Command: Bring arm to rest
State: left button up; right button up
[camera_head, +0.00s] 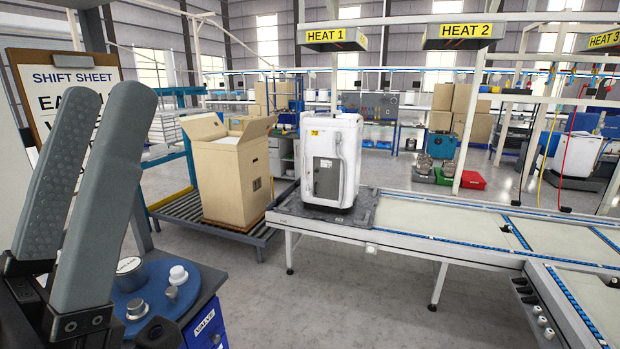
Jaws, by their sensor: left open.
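My left gripper (106,102) stands large in the lower left of the head view, its two grey ridged fingers pointing up. The fingers are apart, with nothing held between them. It partly covers a clipboard (62,56) headed "SHIFT SHEET" behind it. To the right of its base is a round blue top (199,290) bearing small metal and white parts. My right gripper is not in view.
A blue drawer unit (207,326) stands below the round top. An open cardboard box (230,180) sits on a roller conveyor. A white appliance (330,145) stands on a dark tray (372,208) at the end of a long conveyor (450,222). Grey floor between is clear.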

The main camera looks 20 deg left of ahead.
pick_arm(q)
jog(key=w+f+g+y, duration=0.2)
jog(key=w+f, duration=0.1)
jog(key=w, duration=0.1)
notch_tip(320, 180, up, 28)
jog(key=p, duration=2.8)
jog(key=shift+a, duration=0.2)
jog(key=shift+w+r, duration=0.1)
